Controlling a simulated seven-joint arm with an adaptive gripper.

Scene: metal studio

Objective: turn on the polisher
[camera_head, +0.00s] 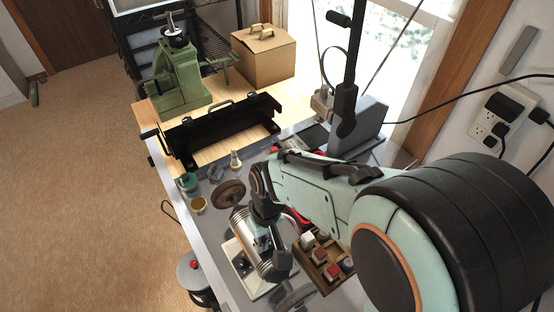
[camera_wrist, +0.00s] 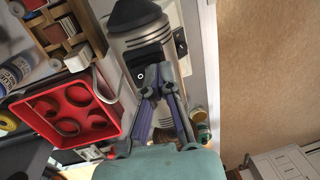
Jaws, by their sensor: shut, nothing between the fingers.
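The polisher (camera_head: 243,222) is a silver cylindrical motor with dark ends, lying along the front of the bench. A brown buffing wheel (camera_head: 231,194) is at its far end and another wheel (camera_head: 295,298) at its near end. In the wrist view its silver body (camera_wrist: 134,40) fills the top middle. A black switch plate (camera_wrist: 140,77) with a white round mark is on its side. My gripper (camera_wrist: 157,84) is shut and empty, its fingertips right at the switch plate. I cannot tell whether they touch it. In the head view my arm partly covers the polisher.
A red tray with round wells (camera_wrist: 72,116) and a wooden divided box (camera_head: 323,262) sit beside the polisher. A black open tray (camera_head: 222,130), a green machine (camera_head: 180,78) and a cardboard box (camera_head: 262,57) stand farther back. Small jars (camera_head: 198,204) line the left edge.

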